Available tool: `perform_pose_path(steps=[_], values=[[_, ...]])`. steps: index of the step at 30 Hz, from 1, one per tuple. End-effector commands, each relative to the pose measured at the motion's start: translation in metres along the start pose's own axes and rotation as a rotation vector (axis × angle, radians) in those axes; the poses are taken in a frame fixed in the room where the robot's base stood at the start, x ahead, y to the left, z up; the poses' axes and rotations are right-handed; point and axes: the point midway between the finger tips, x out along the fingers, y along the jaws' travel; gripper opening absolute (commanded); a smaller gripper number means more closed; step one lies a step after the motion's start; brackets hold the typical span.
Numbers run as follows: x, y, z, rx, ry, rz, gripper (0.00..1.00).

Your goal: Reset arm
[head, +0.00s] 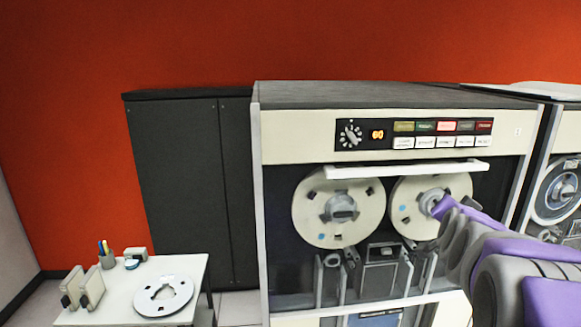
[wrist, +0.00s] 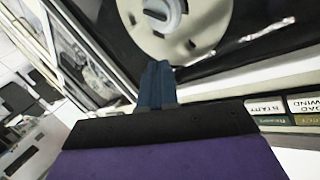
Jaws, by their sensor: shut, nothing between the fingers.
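My arm reaches in from the right in the head view, purple and grey, in front of the tape machine (head: 285,140). My gripper (head: 440,206) is close to the hub of the right tape reel (head: 405,212); I cannot tell whether it touches. In the wrist view, my gripper (wrist: 157,82) has its blue-grey fingers together with nothing between them. The reel (wrist: 205,30) lies just beyond the fingertips, with its pale hub at the top. The left tape reel (head: 318,220) is mounted beside it.
A white handle bar (head: 406,170) crosses above the reels, under the button panel (head: 415,134). A small white table (head: 110,312) at lower left holds a loose reel (head: 163,310), a pen cup and small boxes. A dark cabinet (head: 180,180) stands behind. Another machine (head: 568,150) is at right.

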Motion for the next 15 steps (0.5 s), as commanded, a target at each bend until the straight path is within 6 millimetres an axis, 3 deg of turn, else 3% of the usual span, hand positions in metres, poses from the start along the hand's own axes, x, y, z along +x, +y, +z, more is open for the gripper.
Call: perform_pose_path(steps=[1,6,11,15], values=[[-0.010,-0.001,0.038,-0.034,-0.087,-0.004,0.00],[-0.056,0.008,0.147,-0.168,-0.385,0.002,0.00],[-0.114,0.029,0.238,-0.306,-0.656,0.007,0.00],[-0.176,0.060,0.307,-0.439,-0.892,0.016,0.00]])
